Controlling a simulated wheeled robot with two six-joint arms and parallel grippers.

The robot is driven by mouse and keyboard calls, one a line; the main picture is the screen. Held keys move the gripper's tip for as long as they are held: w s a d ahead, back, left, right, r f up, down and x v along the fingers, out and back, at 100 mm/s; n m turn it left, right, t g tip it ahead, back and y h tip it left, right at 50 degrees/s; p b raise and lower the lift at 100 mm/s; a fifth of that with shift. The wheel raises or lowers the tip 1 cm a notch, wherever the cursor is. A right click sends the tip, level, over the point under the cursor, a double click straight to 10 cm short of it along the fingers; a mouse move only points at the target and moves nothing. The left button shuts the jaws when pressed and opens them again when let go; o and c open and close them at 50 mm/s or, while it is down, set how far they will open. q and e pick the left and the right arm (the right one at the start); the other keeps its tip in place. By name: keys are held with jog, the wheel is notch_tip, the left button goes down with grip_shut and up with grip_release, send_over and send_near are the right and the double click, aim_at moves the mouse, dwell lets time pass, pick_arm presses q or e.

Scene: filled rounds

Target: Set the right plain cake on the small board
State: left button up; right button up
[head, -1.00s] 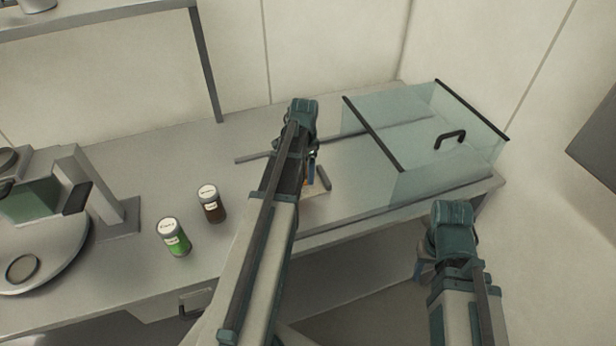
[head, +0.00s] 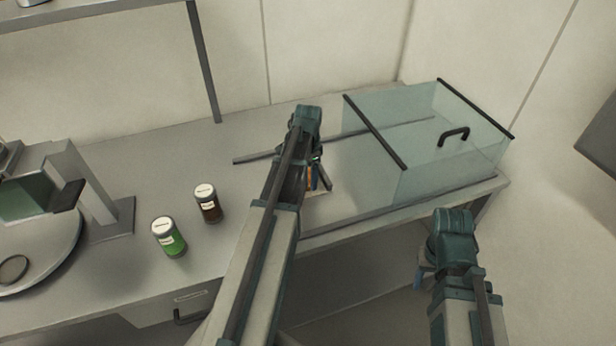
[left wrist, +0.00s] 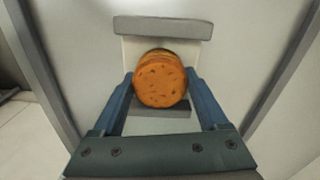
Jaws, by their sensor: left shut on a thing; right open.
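An orange-brown round cake (left wrist: 160,80) with darker specks sits between the blue fingers of my left gripper (left wrist: 160,92), which is shut on it. In the head view my left gripper (head: 314,180) is low over the counter's front part, and its arm hides most of the cake. A small pale board (left wrist: 132,52) shows behind the cake in the left wrist view, and its edge shows in the head view (head: 318,193). I cannot tell whether the cake touches the board. My right gripper (head: 424,278) is open, in front of the counter, partly hidden by its own wrist.
A glass case (head: 440,172) with a black handle stands to the right on the counter (head: 140,165). A green-filled jar (head: 169,238) and a brown-filled jar (head: 208,204) stand left of my left arm. Grey bars (left wrist: 163,28) lie around the board. A round plate machine is at far left.

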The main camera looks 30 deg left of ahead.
aim_at(309, 174)
pick_arm(q)
jog(key=o, duration=0.8)
jog(key=shift+c, duration=0.2)
notch_tip(309, 174, up, 12)
jog(key=p, duration=1.2)
jog(key=shift+r, duration=0.1)
jog(key=s+d, duration=0.5)
jog(key=d, duration=0.5)
jog(key=s+d+n, duration=0.1)
jog(key=s+d, duration=0.5)
jog(key=d, duration=0.4)
jog(key=s+d+n+y, duration=0.1)
jog(key=s+d, duration=0.4)
jog(key=d, duration=0.5)
jog(key=shift+s+d, duration=0.25)
jog(key=shift+s, duration=0.1)
